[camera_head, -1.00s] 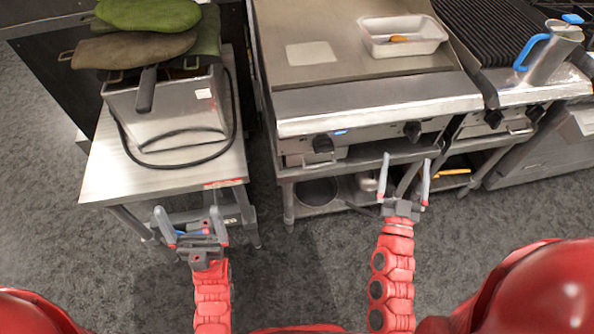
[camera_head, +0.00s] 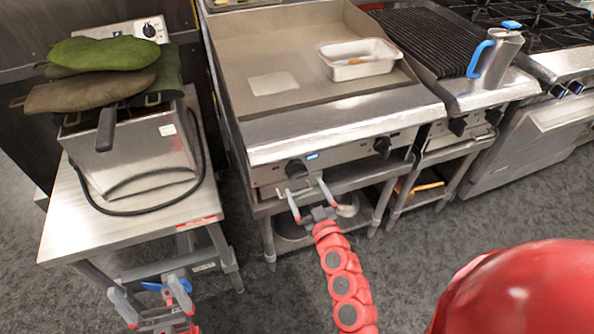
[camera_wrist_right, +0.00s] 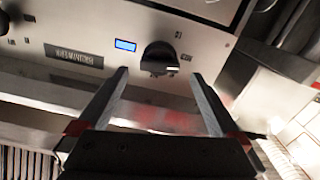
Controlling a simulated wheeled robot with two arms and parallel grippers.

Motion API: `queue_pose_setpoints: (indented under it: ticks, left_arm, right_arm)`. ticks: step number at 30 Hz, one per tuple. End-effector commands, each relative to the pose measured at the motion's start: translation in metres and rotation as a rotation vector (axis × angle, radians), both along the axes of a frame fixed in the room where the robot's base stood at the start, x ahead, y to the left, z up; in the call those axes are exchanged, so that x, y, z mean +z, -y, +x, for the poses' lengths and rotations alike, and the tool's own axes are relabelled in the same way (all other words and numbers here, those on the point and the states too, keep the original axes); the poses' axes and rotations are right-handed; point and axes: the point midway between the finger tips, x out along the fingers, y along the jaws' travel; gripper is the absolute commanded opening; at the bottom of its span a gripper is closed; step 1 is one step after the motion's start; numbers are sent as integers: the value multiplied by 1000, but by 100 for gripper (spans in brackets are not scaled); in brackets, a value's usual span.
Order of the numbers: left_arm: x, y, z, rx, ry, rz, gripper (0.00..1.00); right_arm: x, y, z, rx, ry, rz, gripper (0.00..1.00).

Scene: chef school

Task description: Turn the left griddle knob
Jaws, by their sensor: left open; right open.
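The left griddle knob (camera_head: 297,169) is black and sits on the steel front panel of the griddle (camera_head: 270,150), beside a small blue display (camera_head: 312,156). My right gripper (camera_head: 307,190) is open and empty, just below and in front of this knob. In the right wrist view, a black knob (camera_wrist_right: 159,57) shows just beyond and between the open fingertips (camera_wrist_right: 160,74), with no visible contact. The right griddle knob (camera_head: 383,147) is farther along the panel. My left gripper (camera_head: 147,289) is open and empty, low by the side table.
A steel side table (camera_head: 75,225) on the left holds a fryer (camera_head: 135,160) with green and brown mitts (camera_head: 105,55) on top. A tray (camera_head: 358,62) lies on the griddle. A shelf edge (camera_head: 345,180) runs under the panel, close to my right gripper.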

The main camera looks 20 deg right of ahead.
Motion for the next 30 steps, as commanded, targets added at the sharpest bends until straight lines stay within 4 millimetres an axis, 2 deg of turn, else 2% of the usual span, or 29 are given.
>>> queue_pose_setpoints:
  ticks: [3,9,15,23,26,30]
  left_arm:
    - [4,0,0,0,0,0,100]
    - [6,0,0,0,0,0,100]
    - [7,0,0,0,0,0,100]
    - [7,0,0,0,0,0,100]
    - [6,0,0,0,0,0,100]
    - [7,0,0,0,0,0,100]
  right_arm:
    - [3,-1,26,1,3,0,100]
    - [1,-2,56,1,0,0,100]
    - [1,-3,69,0,2,-1,100]
    - [1,-2,70,0,1,-1,100]
    - [0,-2,70,0,1,-1,86]
    - [0,-2,69,-1,1,-1,60]
